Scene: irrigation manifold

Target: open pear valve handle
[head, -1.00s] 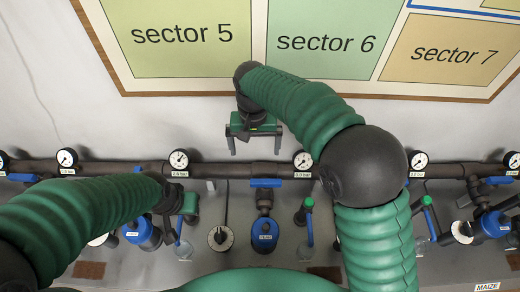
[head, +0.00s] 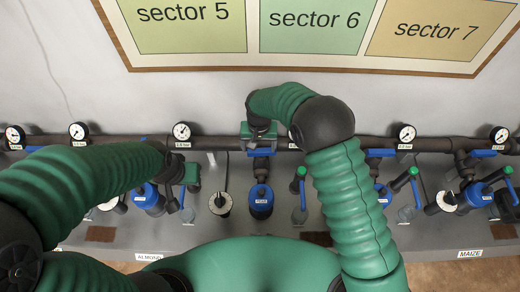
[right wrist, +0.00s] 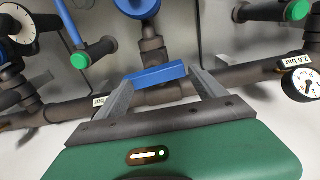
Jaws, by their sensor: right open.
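The blue pear valve handle (head: 261,152) is a bar lying crosswise over the dark pipe. Below it is the blue valve body (head: 260,198), whose small label looks like "PEAR". In the right wrist view the handle (right wrist: 155,74) lies between the fingertips of my open right gripper (right wrist: 160,82), with no clear sign of a grip. In the head view my right gripper (head: 260,143) is over the handle and partly covers it. My left gripper (head: 191,184) is lower left, near another blue valve; its fingers cannot be made out.
A dark pipe (head: 225,143) with round gauges (head: 182,131) runs across the wall. Green-capped levers (head: 301,172) and more blue-handled valves (head: 381,153) flank the pear valve. A framed sector board (head: 316,28) hangs above. My right arm hides part of the pipe.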

